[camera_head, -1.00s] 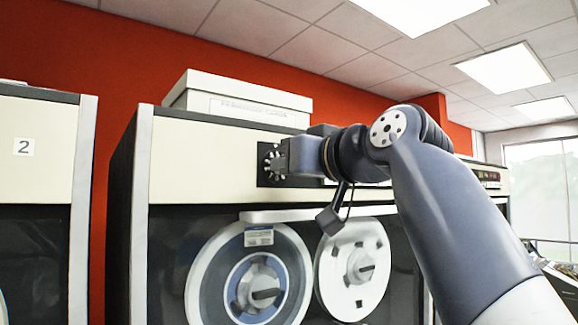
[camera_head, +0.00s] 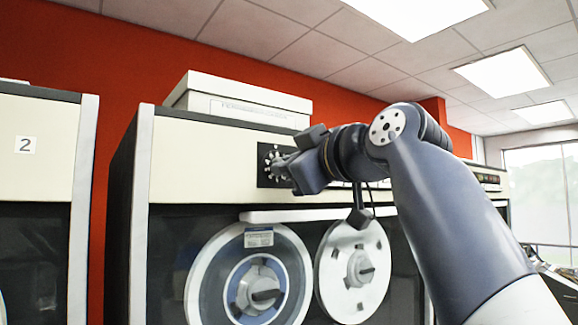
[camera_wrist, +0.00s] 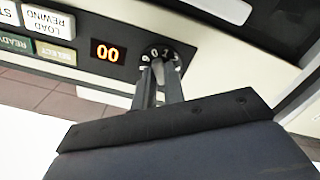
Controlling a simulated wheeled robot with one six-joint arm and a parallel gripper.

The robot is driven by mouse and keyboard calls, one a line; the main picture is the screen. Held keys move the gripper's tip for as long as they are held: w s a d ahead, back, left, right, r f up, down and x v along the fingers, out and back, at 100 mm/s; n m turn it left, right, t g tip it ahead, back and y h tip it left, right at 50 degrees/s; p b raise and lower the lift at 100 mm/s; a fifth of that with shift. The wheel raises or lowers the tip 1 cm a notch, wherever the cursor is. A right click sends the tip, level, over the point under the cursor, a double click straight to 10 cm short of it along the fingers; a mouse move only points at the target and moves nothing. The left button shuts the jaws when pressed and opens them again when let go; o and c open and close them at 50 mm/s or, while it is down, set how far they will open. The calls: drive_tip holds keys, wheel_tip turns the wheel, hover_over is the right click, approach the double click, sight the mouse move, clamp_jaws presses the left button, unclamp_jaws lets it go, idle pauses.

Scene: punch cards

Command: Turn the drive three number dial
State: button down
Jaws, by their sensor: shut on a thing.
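The number dial (camera_head: 266,156) is a black dial with white marks on the upper cream panel of the tape drive in the middle. In the wrist view the dial (camera_wrist: 152,51) shows digits around its rim. My gripper (camera_head: 284,166) is at the dial. In the wrist view the two fingers of my gripper (camera_wrist: 158,66) are close together on the dial's centre knob, which they mostly hide.
Buttons marked LOAD REWIND (camera_wrist: 47,19), READY (camera_wrist: 15,43) and SELECT (camera_wrist: 55,53) lie near the display. Two tape reels (camera_head: 252,287) (camera_head: 352,270) are below the dial. A white box (camera_head: 240,98) sits on top of the drive. Drive 2 (camera_head: 25,145) stands at left.

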drive_tip(key=shift+w+f, duration=0.1)
drive_tip(key=shift+f, duration=0.05)
drive_tip(key=c, duration=1.5)
unclamp_jaws()
drive_tip(key=b+v, duration=0.2)
drive_tip(key=v, duration=0.9)
drive_tip(key=shift+b, duration=0.35)
drive_tip(key=p+x, duration=0.2)
drive_tip(key=x, duration=0.9)
drive_tip(key=shift+p, duration=0.4)
